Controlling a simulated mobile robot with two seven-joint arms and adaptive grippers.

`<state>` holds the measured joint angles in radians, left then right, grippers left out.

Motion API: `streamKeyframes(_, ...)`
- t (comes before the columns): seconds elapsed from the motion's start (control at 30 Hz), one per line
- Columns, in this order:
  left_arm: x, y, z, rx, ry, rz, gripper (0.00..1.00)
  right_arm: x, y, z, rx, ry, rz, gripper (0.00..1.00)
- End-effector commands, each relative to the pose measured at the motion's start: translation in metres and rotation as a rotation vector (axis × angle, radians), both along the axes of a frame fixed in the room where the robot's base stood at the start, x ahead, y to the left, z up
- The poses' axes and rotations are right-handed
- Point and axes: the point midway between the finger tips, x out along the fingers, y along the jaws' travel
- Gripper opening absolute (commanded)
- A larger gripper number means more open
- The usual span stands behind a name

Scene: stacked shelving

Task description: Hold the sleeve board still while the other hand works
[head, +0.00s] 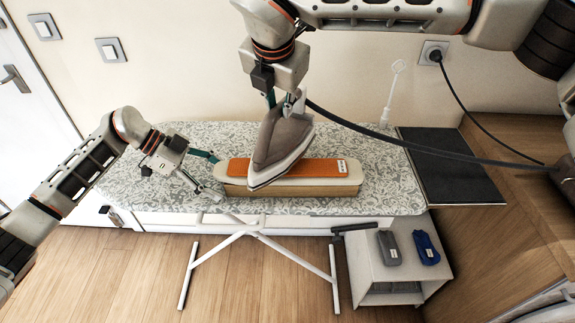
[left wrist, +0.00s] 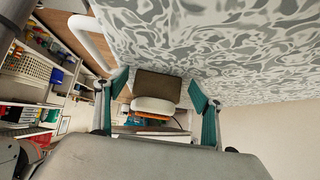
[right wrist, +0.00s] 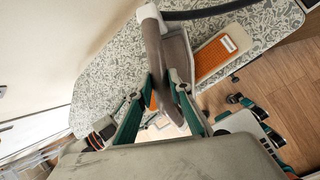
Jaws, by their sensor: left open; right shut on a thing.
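The sleeve board (head: 347,181) lies on the ironing board, with a cream pad, brown base and an orange cloth (head: 325,168) on top. My left gripper (head: 212,177) is open at the board's left end. In the left wrist view the sleeve board's end (left wrist: 158,87) shows between its spread teal fingers (left wrist: 158,92); contact cannot be told. The iron's handle (right wrist: 153,45) also shows in the right wrist view.
The patterned ironing board (head: 385,188) has bare room around the sleeve board. A black cord (head: 370,133) runs across it. A dark mat (head: 450,165) and a white stand (head: 390,95) are at right. A low shelf (head: 375,275) holds grey and blue bundles.

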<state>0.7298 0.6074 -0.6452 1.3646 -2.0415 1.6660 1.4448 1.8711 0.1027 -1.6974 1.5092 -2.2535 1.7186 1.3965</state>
Motion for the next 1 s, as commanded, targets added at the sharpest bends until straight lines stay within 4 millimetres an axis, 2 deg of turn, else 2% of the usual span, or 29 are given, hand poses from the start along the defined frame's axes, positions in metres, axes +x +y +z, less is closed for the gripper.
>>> streamKeyframes(1.0,0.0,0.019,0.018,0.001,-0.001,0.001,0.68,0.001,0.001,0.003,0.003,-0.006,0.0,0.0)
